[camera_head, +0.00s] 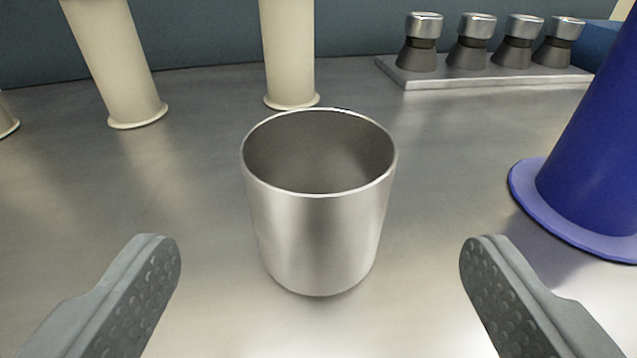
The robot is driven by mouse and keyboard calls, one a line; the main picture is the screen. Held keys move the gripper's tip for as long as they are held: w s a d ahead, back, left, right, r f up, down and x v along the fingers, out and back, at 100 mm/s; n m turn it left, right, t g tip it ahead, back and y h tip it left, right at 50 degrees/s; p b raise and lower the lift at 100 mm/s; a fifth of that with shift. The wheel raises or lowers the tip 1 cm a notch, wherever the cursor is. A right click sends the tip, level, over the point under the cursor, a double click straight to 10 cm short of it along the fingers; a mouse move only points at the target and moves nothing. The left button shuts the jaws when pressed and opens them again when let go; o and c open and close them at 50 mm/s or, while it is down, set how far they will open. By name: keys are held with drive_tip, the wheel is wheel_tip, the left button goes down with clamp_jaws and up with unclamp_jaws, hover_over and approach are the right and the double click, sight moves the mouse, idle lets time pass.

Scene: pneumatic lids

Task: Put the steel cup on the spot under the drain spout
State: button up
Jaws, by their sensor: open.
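The steel cup (318,235) stands upright on the metal counter in the middle of the view. Its mouth is open and the inside that shows looks empty. My gripper (319,255) is open, with one grey padded finger to the left of the cup and one to the right. Both fingers are apart from the cup, with a clear gap on each side, and nothing is between them that they touch. No drain spout or marked spot can be made out in this view.
Cream posts (288,55) with flanged feet stand behind the cup and at the left (122,65). A blue flanged column (600,140) stands close on the right. Several steel-topped knobs sit on a raised plate (480,77) at the back right. The counter (190,200) left of the cup is clear.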

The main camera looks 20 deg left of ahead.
sight(319, 220)
drive_tip(key=shift+x, duration=2.65)
drive_tip(key=shift+r, duration=0.15)
drive_tip(key=c, duration=1.2)
